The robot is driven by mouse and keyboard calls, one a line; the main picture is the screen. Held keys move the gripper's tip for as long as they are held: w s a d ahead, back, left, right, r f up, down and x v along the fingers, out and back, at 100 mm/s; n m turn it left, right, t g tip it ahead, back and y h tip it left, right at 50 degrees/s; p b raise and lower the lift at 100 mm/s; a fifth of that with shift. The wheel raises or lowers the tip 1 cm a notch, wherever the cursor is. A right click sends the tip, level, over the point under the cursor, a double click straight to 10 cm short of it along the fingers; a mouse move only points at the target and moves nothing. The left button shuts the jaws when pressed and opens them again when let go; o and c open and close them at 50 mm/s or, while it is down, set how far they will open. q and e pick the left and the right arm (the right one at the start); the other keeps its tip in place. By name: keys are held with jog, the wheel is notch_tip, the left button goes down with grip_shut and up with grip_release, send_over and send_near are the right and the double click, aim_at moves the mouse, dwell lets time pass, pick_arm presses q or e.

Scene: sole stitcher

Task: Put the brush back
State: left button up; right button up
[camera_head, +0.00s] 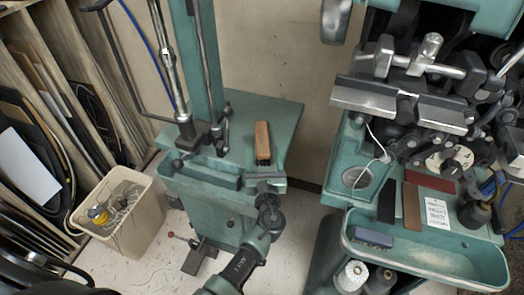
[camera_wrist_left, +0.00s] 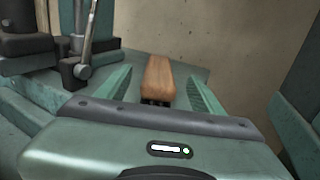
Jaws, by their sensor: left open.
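The brush (camera_head: 262,142) has a brown wooden back and dark bristles at its near end. It lies on the green flat top of the left machine stand. My left gripper (camera_head: 266,164) is just on the near side of it, open and empty. In the left wrist view the brush (camera_wrist_left: 158,78) appears between the two spread green fingers of my gripper (camera_wrist_left: 160,75), with a gap on each side. The bristles are partly hidden by the gripper body there. My right gripper is not in view.
A metal post and lever (camera_head: 196,110) rise left of the brush. At right, the stitching machine has a green tray (camera_head: 430,258) with a blue-grey block (camera_head: 373,238); dark, brown and red strips lie behind it. A beige bin (camera_head: 125,225) stands on the floor at left.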

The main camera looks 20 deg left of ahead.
aim_at(262, 138)
pick_arm(q)
jog(key=shift+w+a+f, duration=0.15)
jog(key=shift+w+f, duration=0.15)
jog(key=shift+w+a, duration=0.1)
jog(key=shift+w, duration=0.15)
jog(key=b+x, duration=0.2)
jog(key=x, duration=0.4)
jog(key=shift+w, duration=0.2)
jog(key=shift+r, duration=0.1)
grip_shut()
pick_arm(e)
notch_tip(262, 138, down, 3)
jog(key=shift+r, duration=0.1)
